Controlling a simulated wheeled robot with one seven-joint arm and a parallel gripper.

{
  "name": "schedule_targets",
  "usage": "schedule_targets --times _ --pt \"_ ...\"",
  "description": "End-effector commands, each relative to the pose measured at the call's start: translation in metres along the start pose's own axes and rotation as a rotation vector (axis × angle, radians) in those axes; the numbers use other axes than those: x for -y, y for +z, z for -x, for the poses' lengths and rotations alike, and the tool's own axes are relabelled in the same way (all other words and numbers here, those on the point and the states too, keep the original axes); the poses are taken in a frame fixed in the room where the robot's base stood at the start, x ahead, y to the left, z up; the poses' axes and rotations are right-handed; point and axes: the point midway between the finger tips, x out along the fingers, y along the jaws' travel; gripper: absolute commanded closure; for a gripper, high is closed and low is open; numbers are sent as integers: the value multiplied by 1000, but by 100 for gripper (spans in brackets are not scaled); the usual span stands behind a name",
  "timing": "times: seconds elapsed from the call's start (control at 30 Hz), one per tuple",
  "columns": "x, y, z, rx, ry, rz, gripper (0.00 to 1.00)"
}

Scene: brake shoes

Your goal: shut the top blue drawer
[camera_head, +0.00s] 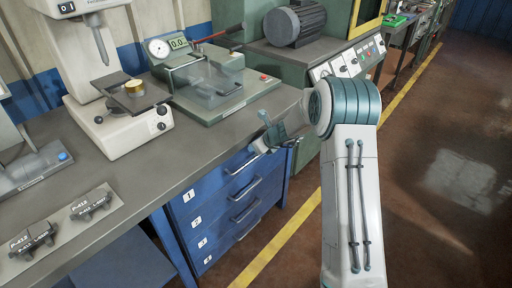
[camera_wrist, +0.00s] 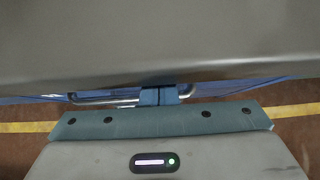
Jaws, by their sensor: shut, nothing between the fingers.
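The top blue drawer (camera_head: 213,184), labelled 1, is at the top of the cabinet under the bench. In the head view its front looks about in line with the drawers below; any small gap is hard to judge. Its metal handle (camera_head: 240,165) also shows in the wrist view (camera_wrist: 105,99). My gripper (camera_head: 262,147) is at the right part of this handle, just below the bench edge. In the wrist view its blue fingertips (camera_wrist: 159,96) are together and overlap the handle's right part. Whether they touch it I cannot tell. Nothing is held.
The grey bench top (camera_head: 190,150) overhangs close to my gripper and fills the upper wrist view. A tester with a dial (camera_head: 205,80) stands on it. Lower drawers (camera_head: 225,222) are below. A green machine (camera_head: 345,50) stands behind. Open floor (camera_head: 440,180) lies to the right.

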Motion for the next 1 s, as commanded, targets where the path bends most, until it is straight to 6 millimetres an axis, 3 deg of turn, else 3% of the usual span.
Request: schedule_targets --times 0.07,0.27,0.5,0.7,1.0 --pt "-1 6 1 14 0 6 100" --pt "4 -18 20 8 -1 2 100" --pt "5 -20 79 6 -2 3 100" --pt "5 -21 112 4 -1 4 100" --pt "2 -21 127 2 4 13 100"
